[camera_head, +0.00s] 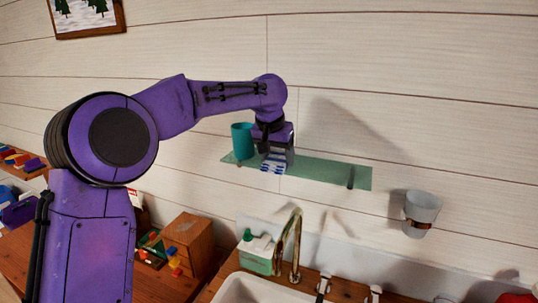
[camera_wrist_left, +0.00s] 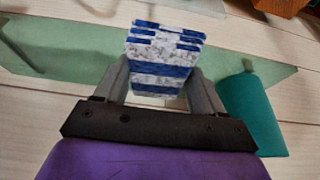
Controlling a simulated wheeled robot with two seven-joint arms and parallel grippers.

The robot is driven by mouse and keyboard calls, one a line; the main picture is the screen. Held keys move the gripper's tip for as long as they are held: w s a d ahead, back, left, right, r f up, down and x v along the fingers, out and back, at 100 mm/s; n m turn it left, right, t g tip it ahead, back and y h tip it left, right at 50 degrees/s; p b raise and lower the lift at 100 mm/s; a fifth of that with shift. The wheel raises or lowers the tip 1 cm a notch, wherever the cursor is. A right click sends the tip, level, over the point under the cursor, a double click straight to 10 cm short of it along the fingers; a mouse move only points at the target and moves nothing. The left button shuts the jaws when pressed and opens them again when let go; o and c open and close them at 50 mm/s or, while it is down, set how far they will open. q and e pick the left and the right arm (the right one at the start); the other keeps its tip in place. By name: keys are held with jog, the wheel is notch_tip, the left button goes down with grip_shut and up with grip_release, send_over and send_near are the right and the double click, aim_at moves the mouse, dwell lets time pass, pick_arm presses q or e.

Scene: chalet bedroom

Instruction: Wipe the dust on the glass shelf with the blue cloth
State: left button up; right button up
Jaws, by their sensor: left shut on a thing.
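The blue cloth (camera_head: 271,164) is folded, with blue and white stripes. My left gripper (camera_head: 278,153) is shut on it, over the left half of the green glass shelf (camera_head: 325,172) on the wall. The cloth also shows in the left wrist view (camera_wrist_left: 163,72), between the two grey fingers, with a speckled grey-white patch. It is at the shelf surface; I cannot tell if it presses on it. I cannot make out dust on the glass for certain. My right gripper is out of view.
A teal cup (camera_head: 242,140) stands at the shelf's left end, close beside my left gripper. The shelf's right part is clear. Below are a brass tap (camera_head: 295,240), a white basin (camera_head: 262,290) and a soap bottle (camera_head: 257,252). A wall-mounted tumbler (camera_head: 421,210) is to the right.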

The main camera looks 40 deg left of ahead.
aim_at(311, 170)
pick_arm(q)
jog(key=shift+w+d+f, duration=0.1)
jog(key=shift+w+d, duration=0.15)
jog(key=shift+d, duration=0.8)
jog(key=shift+w+d, duration=0.2)
jog(key=shift+d, duration=0.85)
jog(key=shift+w+d+f, duration=0.1)
jog(key=shift+w+d, duration=0.15)
jog(key=shift+d, duration=0.8)
jog(key=shift+w+d+r, duration=0.1)
jog(key=shift+w+d, duration=0.1)
jog(key=shift+d, duration=0.5)
jog(key=shift+w+d+r, duration=0.1)
jog(key=shift+w+d, duration=0.1)
jog(key=shift+d, duration=0.45)
jog(key=shift+a+r, duration=0.15)
jog(key=shift+r, duration=2.8)
notch_tip(311, 170, up, 3)
jog(key=shift+r, duration=0.1)
